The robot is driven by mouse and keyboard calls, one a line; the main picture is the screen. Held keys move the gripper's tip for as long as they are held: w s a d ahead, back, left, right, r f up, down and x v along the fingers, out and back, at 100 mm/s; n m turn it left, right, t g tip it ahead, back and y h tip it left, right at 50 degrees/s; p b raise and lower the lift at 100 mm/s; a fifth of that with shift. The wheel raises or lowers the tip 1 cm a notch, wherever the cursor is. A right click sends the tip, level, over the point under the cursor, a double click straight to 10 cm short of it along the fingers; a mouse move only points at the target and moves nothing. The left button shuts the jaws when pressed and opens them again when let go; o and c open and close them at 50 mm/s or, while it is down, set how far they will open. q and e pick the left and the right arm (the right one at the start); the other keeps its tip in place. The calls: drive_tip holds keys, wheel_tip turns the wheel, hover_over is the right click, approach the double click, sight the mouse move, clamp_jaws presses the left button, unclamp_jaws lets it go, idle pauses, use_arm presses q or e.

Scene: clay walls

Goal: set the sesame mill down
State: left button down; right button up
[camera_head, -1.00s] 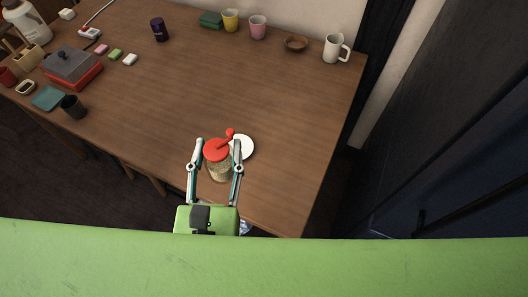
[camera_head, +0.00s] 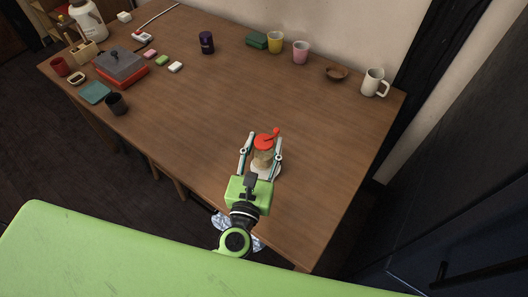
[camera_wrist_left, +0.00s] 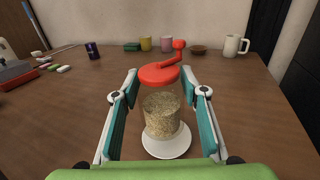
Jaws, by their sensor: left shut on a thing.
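The sesame mill (camera_head: 262,158) has a red lid with a red crank and a clear body filled with pale seeds. My left gripper (camera_head: 263,148) is shut on the mill, with a finger on each side of it. In the left wrist view the mill (camera_wrist_left: 162,115) stands upright between the fingers (camera_wrist_left: 160,97), over a white saucer (camera_wrist_left: 166,152). The white saucer (camera_head: 275,173) is mostly hidden by the mill and gripper in the head view. I cannot tell whether the mill's base touches it. My right gripper is not in view.
The brown table (camera_head: 200,115) is clear around the gripper. A white mug (camera_head: 374,83), brown bowl (camera_head: 336,73), pink cup (camera_head: 300,52) and yellow cup (camera_head: 275,42) stand at the back. A red and grey box (camera_head: 121,68) and a dark cup (camera_head: 116,103) are at the left.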

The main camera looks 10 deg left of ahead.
use_arm(q)
wheel_tip(320, 180, down, 3)
drive_tip(key=shift+w+f+b, duration=0.15)
drive_tip(key=shift+b, duration=0.15)
drive_tip(key=shift+f, duration=0.1)
drive_tip(key=c, duration=1.2)
unclamp_jaws()
drive_tip(key=shift+c, duration=0.2)
